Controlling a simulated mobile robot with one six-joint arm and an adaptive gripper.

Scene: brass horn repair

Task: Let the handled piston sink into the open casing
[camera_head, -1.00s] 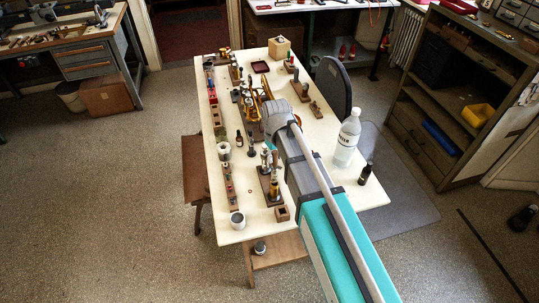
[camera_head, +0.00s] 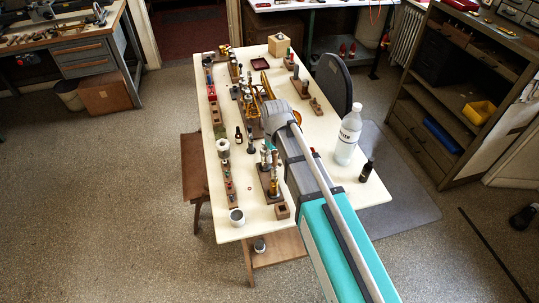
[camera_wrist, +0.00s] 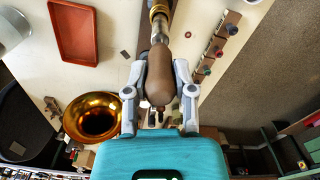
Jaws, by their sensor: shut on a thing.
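My gripper (camera_wrist: 159,78) is shut on the brown handle of the piston (camera_wrist: 159,66) in the wrist view. A grey shaft runs from the handle to a brass-coloured part at the top edge of that view. The brass horn (camera_head: 265,88) lies on the table beyond my wrist in the head view. Its wide bell (camera_wrist: 92,116) shows left of my gripper in the wrist view. My arm hides the gripper and piston in the head view. I cannot make out the open casing, or whether the piston touches it.
The cream table (camera_head: 320,194) carries wooden racks of small parts along its left side. A red-brown tray (camera_wrist: 73,34) lies flat. A clear bottle (camera_head: 349,138) and a dark bottle (camera_head: 367,170) stand right of my arm.

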